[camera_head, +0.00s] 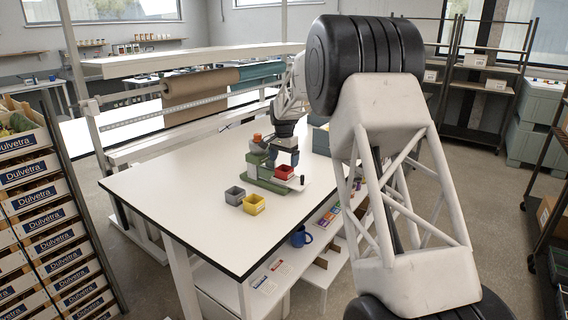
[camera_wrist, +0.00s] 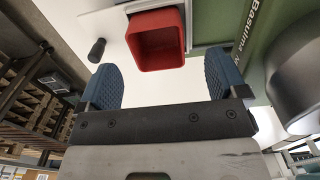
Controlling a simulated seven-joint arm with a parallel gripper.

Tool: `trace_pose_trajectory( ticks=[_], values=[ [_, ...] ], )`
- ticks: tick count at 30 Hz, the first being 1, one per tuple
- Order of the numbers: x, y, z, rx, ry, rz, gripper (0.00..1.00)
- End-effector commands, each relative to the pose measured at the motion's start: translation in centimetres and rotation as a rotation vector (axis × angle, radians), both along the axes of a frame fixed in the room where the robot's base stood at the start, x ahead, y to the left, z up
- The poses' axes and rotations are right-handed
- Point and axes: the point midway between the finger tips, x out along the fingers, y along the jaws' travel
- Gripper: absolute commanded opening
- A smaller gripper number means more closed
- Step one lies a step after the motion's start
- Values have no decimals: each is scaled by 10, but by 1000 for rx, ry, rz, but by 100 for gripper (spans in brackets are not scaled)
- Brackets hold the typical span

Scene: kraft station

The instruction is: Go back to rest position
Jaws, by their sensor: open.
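My gripper (camera_head: 283,158) is over the right part of the white table (camera_head: 190,180), above a green weighing scale (camera_head: 262,184). In the wrist view my gripper (camera_wrist: 165,85) shows two blue padded fingers spread wide apart with nothing between them. A red bin (camera_head: 284,172) sits on the scale's pale plate just below the fingers. In the wrist view the red bin (camera_wrist: 156,42) lies ahead of the fingertips and apart from them. A small black knob-like piece (camera_wrist: 97,50) is beside it.
A grey bin (camera_head: 235,195) and a yellow bin (camera_head: 254,204) stand on the table in front of the scale. A grey bowl with orange contents (camera_head: 257,145) is behind it. Racks stand left and right. The table's left half is clear.

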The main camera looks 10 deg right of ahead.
Motion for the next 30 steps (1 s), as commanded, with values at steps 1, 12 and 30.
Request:
trace_pose_trajectory(
  ticks=[1,12,30],
  values=[
    [0,0,3,1,-1,0,91],
    [0,0,19,0,-1,0,91],
    [-7,0,26,0,-3,9,91]
  ],
)
